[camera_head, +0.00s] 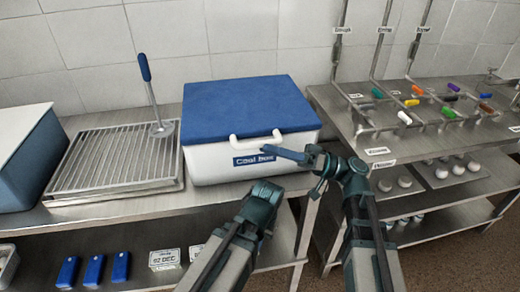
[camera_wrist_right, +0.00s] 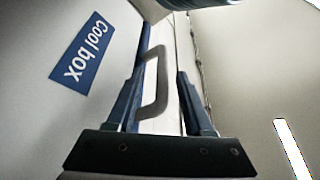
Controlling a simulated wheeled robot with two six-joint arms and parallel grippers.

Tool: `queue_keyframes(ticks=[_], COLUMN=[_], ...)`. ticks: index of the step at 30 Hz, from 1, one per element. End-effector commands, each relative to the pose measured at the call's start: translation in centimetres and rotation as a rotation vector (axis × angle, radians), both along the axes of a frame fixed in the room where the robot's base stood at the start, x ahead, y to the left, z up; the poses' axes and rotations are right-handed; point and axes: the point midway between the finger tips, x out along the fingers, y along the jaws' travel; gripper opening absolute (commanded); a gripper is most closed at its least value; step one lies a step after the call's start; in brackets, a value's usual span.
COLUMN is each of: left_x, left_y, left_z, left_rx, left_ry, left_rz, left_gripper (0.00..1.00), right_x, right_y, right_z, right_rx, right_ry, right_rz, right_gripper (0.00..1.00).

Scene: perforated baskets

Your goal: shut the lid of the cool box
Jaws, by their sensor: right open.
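The cool box (camera_head: 220,163) is white, with a dark blue lid (camera_head: 245,103) lying about level on top. I cannot tell whether the lid is fully down. A white bar handle (camera_head: 256,137) juts from the front top edge, above a blue label. My right gripper (camera_head: 296,157) is at the box's front right, its fingers pointing left by the label. In the right wrist view, my right gripper (camera_wrist_right: 162,62) is open, with the handle (camera_wrist_right: 157,85) showing between its fingers; contact is unclear. My left gripper (camera_head: 264,196) is in front of the box, its fingertips not clear.
A wire rack (camera_head: 115,160) with a blue-handled tool (camera_head: 150,90) stands left of the box. A steel rack table (camera_head: 350,120) with coloured pieces stands on the right.

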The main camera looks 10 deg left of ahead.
Motion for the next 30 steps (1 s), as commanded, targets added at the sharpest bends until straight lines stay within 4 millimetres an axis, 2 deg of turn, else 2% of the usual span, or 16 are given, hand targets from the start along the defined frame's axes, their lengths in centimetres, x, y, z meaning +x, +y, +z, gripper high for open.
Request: queue_keyframes(ticks=[1,6,12,18,30], left_x=[0.0,0.0,0.0,0.0,0.0], left_y=[0.0,0.0,0.0,0.0,0.0], left_z=[-0.8,-1.9,-2.7,-3.0,-3.0], left_rx=[0.000,0.000,0.000,0.000,0.000], left_ry=[0.000,0.000,0.000,0.000,0.000], left_rz=[0.000,0.000,0.000,0.000,0.000], left_gripper=[0.00,0.00,0.00,0.00,0.00], right_x=[0.2,0.4,0.5,0.5,0.4], right_y=[-1.3,-4.8,-7.8,-9.2,-9.4], right_z=[-0.8,-1.9,-2.7,-3.0,-3.0], right_rx=[0.000,0.000,-0.001,-0.001,-0.001], right_ry=[0.000,0.000,0.001,0.000,0.001], right_rz=[-0.004,-0.004,-0.002,-0.001,0.001], right_gripper=[0.52,0.52,0.52,0.52,0.52])
